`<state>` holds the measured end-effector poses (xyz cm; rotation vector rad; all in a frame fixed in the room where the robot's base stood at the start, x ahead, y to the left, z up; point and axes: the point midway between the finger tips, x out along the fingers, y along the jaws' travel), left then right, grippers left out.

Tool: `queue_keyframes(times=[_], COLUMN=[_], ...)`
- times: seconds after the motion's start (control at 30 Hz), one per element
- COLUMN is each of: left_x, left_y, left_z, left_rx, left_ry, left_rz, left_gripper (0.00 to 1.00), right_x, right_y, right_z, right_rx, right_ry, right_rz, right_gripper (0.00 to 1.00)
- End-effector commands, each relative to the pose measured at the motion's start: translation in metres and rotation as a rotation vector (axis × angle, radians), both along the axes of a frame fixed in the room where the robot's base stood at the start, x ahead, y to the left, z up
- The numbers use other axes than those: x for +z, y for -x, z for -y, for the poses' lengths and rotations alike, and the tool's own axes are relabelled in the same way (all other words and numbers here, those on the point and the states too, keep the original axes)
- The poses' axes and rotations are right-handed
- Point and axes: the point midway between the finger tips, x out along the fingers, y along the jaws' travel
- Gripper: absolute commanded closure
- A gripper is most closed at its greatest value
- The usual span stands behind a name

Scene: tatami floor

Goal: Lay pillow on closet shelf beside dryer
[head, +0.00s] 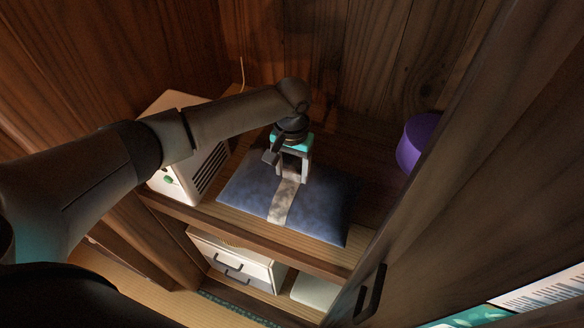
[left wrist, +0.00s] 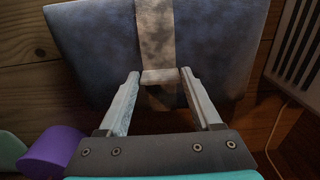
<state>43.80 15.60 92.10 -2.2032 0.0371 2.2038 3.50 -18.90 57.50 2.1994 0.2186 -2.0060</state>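The blue pillow (head: 257,204) with a pale band across its middle lies flat on the wooden closet shelf (head: 262,240). It also shows in the left wrist view (left wrist: 90,45). The white dryer (head: 172,180) with dark vent slots stands to its left on the same shelf, partly behind my arm. My left gripper (head: 290,178) is over the pillow's back part at the band. In the left wrist view its fingers (left wrist: 160,78) are spread apart, with the band's end between their tips. Whether the fingers touch the pillow I cannot tell. My right gripper is out of view.
A purple round container (head: 418,142) stands to the right of the pillow. A closet door with a dark handle (head: 370,293) is at the right. A white drawer unit (head: 233,262) stands below the shelf. Wooden walls close the back and left.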

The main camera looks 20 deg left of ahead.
Motion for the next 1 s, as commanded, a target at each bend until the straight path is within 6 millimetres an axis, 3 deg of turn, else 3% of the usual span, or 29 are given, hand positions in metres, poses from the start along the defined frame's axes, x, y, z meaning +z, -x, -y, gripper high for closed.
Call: queue_keyframes(times=[0.03,0.2,0.57,1.0], left_x=[0.0,0.0,0.008,0.095], left_y=[0.0,0.0,-0.001,-0.001], left_z=[0.0,0.0,0.0,0.001], left_rx=[0.0,0.0,-0.001,-0.001], left_ry=[0.0,0.0,0.001,0.003], left_rz=[0.0,0.0,0.002,0.003], left_gripper=[0.28,0.09,0.08,0.08], right_x=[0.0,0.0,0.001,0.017], right_y=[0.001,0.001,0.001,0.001], right_z=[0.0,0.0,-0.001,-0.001], right_rx=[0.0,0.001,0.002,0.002], right_ry=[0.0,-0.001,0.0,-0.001], right_rz=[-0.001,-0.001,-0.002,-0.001], right_gripper=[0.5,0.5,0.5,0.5])
